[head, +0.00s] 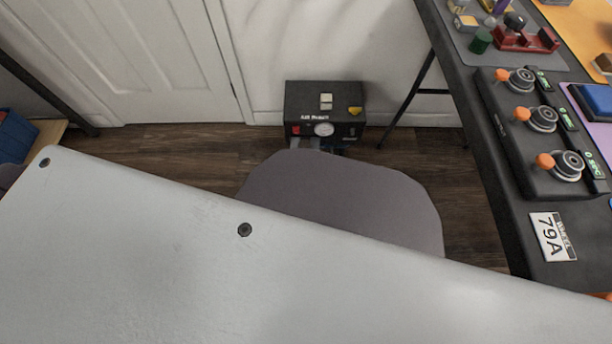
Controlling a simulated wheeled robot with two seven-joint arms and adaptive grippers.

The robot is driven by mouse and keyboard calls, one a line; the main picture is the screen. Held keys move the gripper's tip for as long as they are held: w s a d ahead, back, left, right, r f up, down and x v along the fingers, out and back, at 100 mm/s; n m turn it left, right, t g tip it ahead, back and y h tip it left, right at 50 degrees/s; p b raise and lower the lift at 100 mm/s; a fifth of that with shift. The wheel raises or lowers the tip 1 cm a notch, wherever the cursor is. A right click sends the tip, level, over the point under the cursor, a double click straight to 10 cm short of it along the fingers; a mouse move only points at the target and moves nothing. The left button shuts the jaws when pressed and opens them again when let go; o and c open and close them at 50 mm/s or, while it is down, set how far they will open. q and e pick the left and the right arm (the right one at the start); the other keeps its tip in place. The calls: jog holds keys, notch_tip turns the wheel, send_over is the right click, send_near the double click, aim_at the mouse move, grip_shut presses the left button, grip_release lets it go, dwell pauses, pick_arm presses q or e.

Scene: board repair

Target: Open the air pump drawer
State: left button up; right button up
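The air pump (325,108) is a black box on the floor against the wall, in the upper middle of the head view. Its front carries white lettering, a round gauge (323,129), a small red part and a yellow part. A pale block lies on its top. Below the gauge, some grey and blue parts show at its lower front, partly hidden by a grey rounded shape. I cannot make out a drawer or whether one is open. Neither of my grippers is in view.
A dark workbench (488,190) runs along the right, with several orange-knobbed dials, a red tool and a "79A" label (552,237) on it. A white door (160,60) is at the back left. A blue bin (14,136) stands at the far left. Wooden floor (185,150) shows around the pump.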

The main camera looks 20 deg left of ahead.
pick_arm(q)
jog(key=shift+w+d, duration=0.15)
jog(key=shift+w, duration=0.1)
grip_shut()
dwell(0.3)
